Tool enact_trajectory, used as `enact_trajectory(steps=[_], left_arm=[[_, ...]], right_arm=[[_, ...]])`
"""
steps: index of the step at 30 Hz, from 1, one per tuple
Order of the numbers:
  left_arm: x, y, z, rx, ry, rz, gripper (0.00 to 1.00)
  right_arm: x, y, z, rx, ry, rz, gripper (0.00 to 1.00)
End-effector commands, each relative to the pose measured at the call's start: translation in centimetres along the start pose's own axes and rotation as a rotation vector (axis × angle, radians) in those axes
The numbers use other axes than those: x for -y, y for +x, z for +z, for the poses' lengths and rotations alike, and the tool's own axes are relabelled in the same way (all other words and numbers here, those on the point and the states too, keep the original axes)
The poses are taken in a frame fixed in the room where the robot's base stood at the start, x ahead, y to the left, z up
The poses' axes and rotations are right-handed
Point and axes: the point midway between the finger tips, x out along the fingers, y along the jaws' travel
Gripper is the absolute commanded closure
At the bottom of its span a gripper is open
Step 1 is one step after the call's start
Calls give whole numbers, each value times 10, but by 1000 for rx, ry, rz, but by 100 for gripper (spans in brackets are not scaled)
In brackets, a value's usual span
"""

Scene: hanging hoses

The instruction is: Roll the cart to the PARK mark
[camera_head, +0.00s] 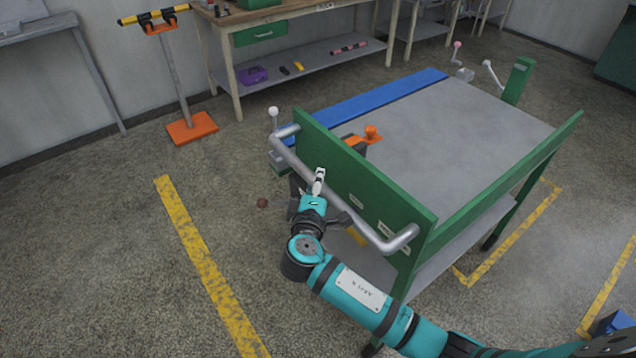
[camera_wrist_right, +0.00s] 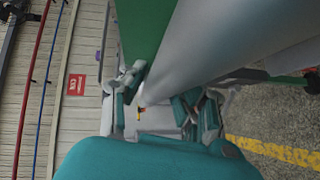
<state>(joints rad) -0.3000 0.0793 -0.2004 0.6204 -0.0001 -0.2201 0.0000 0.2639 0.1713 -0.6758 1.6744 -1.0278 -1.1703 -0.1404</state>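The cart (camera_head: 470,125) has a grey top, green end boards and a bent silver push handle (camera_head: 345,210) on its near left end. My right gripper (camera_head: 318,180) is at this handle, near its middle. In the right wrist view the handle (camera_wrist_right: 215,50) runs down towards the spread fingers of the gripper (camera_wrist_right: 170,100); I cannot tell whether they touch it. No PARK lettering shows. Yellow floor lines show beside the cart (camera_head: 510,240) and to its left (camera_head: 205,260); which one is the PARK mark, I cannot tell. My left gripper is out of view.
A workbench (camera_head: 300,10) with a lower shelf stands along the back wall. An orange-based stand (camera_head: 192,127) is at the back left. A blue strip (camera_head: 380,95) lies along the cart's far side. The left floor is mostly clear.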

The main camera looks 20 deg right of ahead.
Motion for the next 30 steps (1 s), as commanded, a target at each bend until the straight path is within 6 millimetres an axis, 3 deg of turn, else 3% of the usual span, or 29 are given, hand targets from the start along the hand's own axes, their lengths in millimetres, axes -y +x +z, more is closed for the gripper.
enact_trajectory(steps=[1, 6, 20, 30], left_arm=[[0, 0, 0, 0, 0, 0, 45], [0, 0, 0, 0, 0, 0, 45], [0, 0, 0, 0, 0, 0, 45], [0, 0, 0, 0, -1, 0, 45]], right_arm=[[0, 0, 0, 0, 0, 0, 78], [0, 0, 0, 0, 0, 1, 100], [-2, 3, 3, 1, 2, 2, 100], [-16, 43, 45, 9, 0, 11, 100]])
